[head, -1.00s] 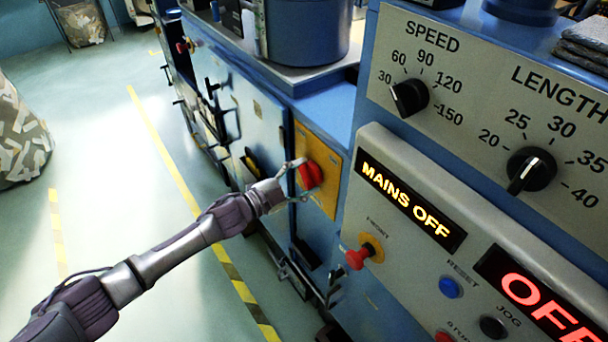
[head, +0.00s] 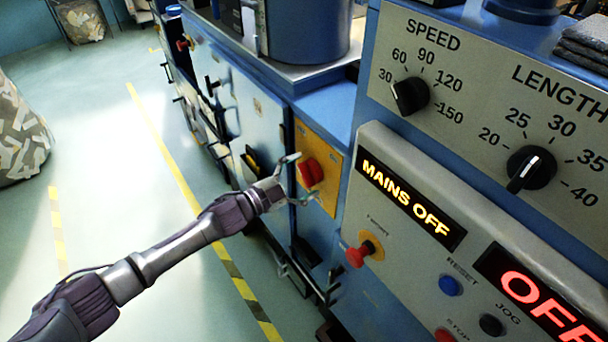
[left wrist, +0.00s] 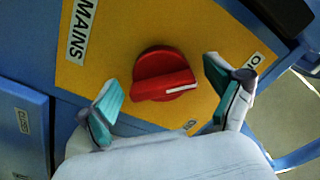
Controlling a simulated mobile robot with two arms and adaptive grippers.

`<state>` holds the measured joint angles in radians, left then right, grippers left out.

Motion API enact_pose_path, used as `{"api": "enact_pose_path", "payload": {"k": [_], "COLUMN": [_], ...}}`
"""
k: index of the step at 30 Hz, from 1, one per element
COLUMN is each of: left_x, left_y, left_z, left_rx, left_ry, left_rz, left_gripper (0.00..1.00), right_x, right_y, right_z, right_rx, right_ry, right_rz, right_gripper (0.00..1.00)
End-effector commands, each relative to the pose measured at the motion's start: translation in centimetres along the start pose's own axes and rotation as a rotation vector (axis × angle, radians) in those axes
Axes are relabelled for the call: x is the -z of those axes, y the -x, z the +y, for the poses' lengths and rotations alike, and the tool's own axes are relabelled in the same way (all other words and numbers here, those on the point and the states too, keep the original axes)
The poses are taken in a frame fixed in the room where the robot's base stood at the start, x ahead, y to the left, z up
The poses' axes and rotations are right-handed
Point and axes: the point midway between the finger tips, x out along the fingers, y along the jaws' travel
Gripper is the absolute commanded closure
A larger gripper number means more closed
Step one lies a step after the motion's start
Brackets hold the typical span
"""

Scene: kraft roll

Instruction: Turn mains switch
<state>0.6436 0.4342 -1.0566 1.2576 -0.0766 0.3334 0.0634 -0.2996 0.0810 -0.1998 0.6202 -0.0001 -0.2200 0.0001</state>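The mains switch is a red rotary knob (head: 310,172) on a yellow plate (head: 330,150) on the side of the blue machine. In the left wrist view the red knob (left wrist: 165,76) has a white mark on its grip bar pointing right; the plate (left wrist: 110,70) carries a MAINS label. My left gripper (head: 296,178) is open in front of the knob. In the left wrist view its two teal-padded fingertips (left wrist: 160,88) stand apart, one on each side of the knob, with gaps visible. The display (head: 410,205) reads MAINS OFF. My right gripper is not in view.
Right of the plate, the control panel holds a red button on a yellow collar (head: 362,250), a blue reset button (head: 450,286) and a lit OFF display (head: 540,295). Speed and length dials (head: 411,96) sit above.

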Motion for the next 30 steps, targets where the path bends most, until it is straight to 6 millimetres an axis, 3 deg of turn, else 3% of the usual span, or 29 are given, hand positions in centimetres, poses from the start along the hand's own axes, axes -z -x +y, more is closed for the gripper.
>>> {"api": "enact_pose_path", "payload": {"k": [8, 22, 30], "left_x": [-0.1, -0.1, 0.0], "left_y": [0.6, 9.5, 11.9], "left_z": [-0.1, 0.0, 0.0], "left_rx": [0.0, -0.001, 0.0], "left_ry": [-0.002, -0.001, -0.001], "left_rz": [-0.001, -0.002, 0.0], "left_gripper": [0.08, 0.08, 0.08], "right_x": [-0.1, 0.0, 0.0], "right_y": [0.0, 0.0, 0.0], "right_z": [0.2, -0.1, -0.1], "right_rx": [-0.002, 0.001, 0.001], "right_ry": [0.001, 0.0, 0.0], "right_rz": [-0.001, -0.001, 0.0], "right_gripper": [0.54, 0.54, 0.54]}}
